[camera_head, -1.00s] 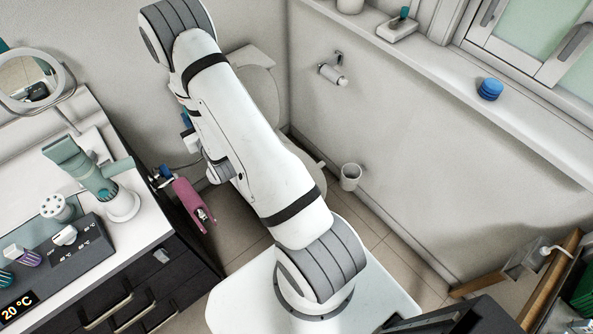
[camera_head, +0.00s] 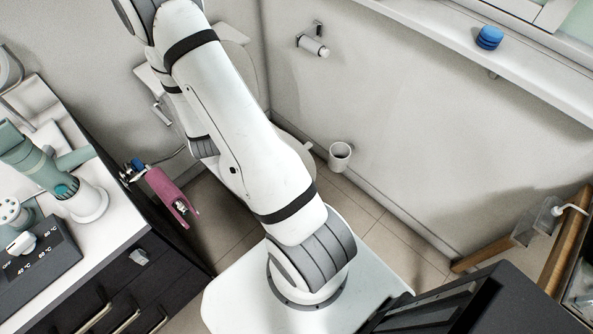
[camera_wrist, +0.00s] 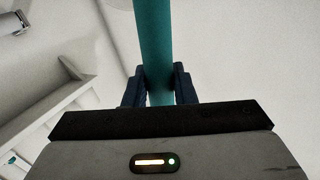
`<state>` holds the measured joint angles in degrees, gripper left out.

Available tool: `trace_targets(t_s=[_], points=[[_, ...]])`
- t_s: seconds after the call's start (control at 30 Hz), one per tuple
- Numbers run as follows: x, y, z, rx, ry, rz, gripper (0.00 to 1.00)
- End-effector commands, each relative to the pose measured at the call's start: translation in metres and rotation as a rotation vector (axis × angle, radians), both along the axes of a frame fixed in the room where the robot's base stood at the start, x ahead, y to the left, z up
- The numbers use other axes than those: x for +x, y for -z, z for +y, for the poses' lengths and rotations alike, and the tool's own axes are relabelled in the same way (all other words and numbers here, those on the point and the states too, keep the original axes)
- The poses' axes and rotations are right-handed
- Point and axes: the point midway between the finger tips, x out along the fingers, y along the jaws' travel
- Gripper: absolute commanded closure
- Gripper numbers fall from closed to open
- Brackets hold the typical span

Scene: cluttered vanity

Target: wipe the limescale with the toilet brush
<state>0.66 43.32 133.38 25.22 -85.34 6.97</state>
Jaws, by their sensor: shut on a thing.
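In the wrist view, my gripper (camera_wrist: 159,72) has its two dark blue fingers closed on either side of a teal rod, the handle of the toilet brush (camera_wrist: 155,35). The handle runs up past the top edge of the picture. Its bristle end is out of view. In the head view, my white arm reaches up past the top edge, and neither the gripper nor the brush can be made out. The limescale cannot be made out in either view. Behind my arm, the pale toilet (camera_head: 250,75) is partly hidden.
A white cup-like container (camera_head: 340,156) stands on the floor by the wall. A dark cabinet with a white top (camera_head: 115,205) is at left, with a pink dryer-like tool (camera_head: 170,192) on its side. A wall-mounted roll holder (camera_head: 313,44) and a ledge (camera_head: 520,55) are at right.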

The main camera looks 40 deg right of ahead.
Motion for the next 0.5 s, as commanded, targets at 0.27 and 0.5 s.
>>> trace_targets(t_s=[0.27, 0.5], points=[[-0.040, 0.053, -0.074, 0.118, 0.363, -0.059, 1.00], [-0.091, 0.095, -0.122, 0.207, 0.668, -0.143, 1.00]])
